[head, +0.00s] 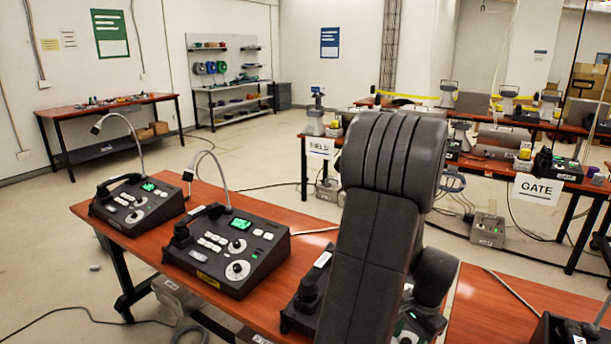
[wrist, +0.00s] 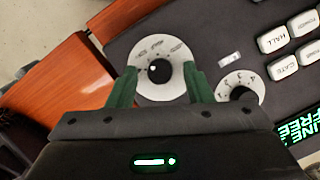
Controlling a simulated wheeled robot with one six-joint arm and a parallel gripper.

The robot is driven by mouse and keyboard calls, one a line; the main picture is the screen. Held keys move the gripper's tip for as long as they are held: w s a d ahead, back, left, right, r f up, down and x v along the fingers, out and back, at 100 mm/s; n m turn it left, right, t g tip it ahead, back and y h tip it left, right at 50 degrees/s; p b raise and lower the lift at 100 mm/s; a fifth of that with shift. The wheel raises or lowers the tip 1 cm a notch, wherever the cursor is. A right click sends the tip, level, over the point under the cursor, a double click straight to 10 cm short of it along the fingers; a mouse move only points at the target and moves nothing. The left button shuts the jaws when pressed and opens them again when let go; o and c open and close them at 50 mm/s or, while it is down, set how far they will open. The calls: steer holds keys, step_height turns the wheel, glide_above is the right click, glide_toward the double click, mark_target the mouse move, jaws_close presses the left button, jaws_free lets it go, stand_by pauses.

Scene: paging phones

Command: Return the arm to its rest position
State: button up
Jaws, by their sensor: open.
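My arm (head: 375,230) rises in front of the table in the head view and hides part of a paging phone behind it; my gripper is out of sight there. In the wrist view my gripper (wrist: 158,85) is open, its two green fingers on either side of a white dial with a black knob (wrist: 160,70). I cannot tell whether the fingers touch the dial. A smaller dial (wrist: 240,92) lies to the right, with the HALL button (wrist: 279,38) and other white buttons beyond it. A green display (wrist: 300,127) shows at the lower right.
Two paging phones (head: 228,250) (head: 137,203) with gooseneck microphones stand on the red-brown table (head: 120,235) left of my arm. Another phone shows at the lower right edge (head: 565,330). Tables with FIELD (head: 320,147) and GATE (head: 537,189) signs stand behind. Floor at left is mostly clear.

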step_height(320, 180, up, 14)
steer(key=d, duration=0.2)
steer(key=f, duration=0.4)
steer(key=a+f, duration=0.1)
steer(key=f, duration=0.4)
steer(key=a+f, duration=0.1)
steer(key=f, duration=0.3)
steer(key=shift+f, duration=0.5)
steer(key=m+t, duration=0.1)
steer(key=m, duration=0.2)
steer(key=shift+s+d, duration=0.1)
steer(key=shift+s, duration=0.05)
steer(key=m+t, duration=0.1)
steer(key=m, duration=0.3)
steer(key=shift+s+m+y, duration=0.15)
steer(key=shift+m+y, duration=0.15)
steer(key=shift+y, duration=0.1)
steer(key=m+t, duration=0.1)
steer(key=m, duration=0.3)
steer(key=shift+s+t, duration=0.1)
steer(key=shift+t, duration=0.3)
steer(key=m, duration=0.3)
steer(key=shift+s+f+m+t+h, duration=0.1)
steer(key=shift+m+t+h, duration=0.3)
steer(key=shift+v, duration=0.9)
